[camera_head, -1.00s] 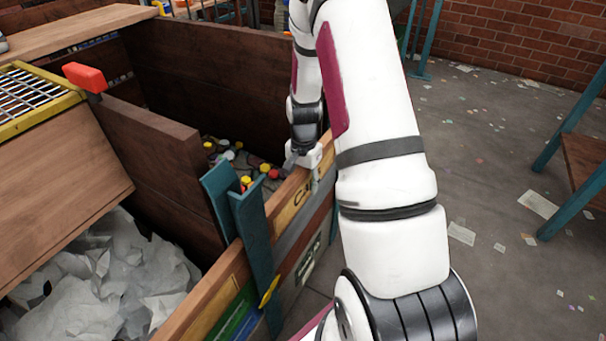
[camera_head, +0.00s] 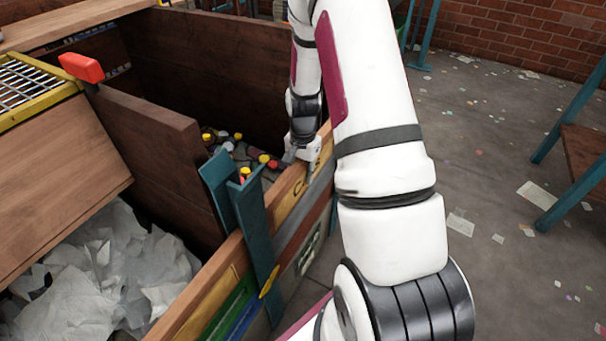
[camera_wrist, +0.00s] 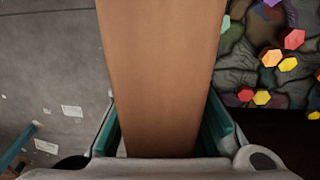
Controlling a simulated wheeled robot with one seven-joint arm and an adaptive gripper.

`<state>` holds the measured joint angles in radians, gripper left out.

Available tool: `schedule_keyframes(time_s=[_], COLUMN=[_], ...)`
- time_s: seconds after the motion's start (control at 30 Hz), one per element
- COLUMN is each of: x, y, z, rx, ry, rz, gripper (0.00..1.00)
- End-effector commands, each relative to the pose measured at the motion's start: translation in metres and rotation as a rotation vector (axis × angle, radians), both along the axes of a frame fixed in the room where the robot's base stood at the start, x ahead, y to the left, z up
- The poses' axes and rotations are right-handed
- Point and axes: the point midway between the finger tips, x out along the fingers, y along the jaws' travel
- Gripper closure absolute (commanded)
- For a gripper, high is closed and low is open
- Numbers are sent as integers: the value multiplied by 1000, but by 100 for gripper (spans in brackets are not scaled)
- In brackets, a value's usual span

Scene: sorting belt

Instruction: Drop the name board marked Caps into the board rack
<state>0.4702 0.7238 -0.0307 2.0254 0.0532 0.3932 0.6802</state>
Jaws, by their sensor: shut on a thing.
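The name board (camera_head: 291,194) is a long wooden plank with a yellow face. Only the start of its dark lettering, like "Ca", can be read in the head view. It lies along the top of the bin's near side, beside the teal uprights (camera_head: 253,225). My gripper (camera_head: 303,152) is at its far part, shut on it. In the wrist view, the brown edge of the board (camera_wrist: 160,70) runs between the teal fingertips of my gripper (camera_wrist: 162,132). My arm hides part of the board's right side. I cannot tell which teal part is the board rack.
Colourful caps (camera_head: 246,172) lie in the far bin compartment; crumpled white paper (camera_head: 95,275) fills the near one. A wooden divider (camera_head: 150,140) with a red-topped handle (camera_head: 81,67) separates them. Green and blue boards (camera_head: 232,312) sit low in front. The floor at right is open, with scraps.

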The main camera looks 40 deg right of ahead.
Motion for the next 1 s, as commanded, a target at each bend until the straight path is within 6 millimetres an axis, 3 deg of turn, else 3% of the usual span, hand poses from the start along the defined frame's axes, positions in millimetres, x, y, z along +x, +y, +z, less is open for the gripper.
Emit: schedule_keyframes(time_s=[0.23,1.0], x=[1,0], y=[-1,0], z=[14,151], rx=[-2,-3], ry=[-4,-4], rz=[1,1], gripper=[100,100])
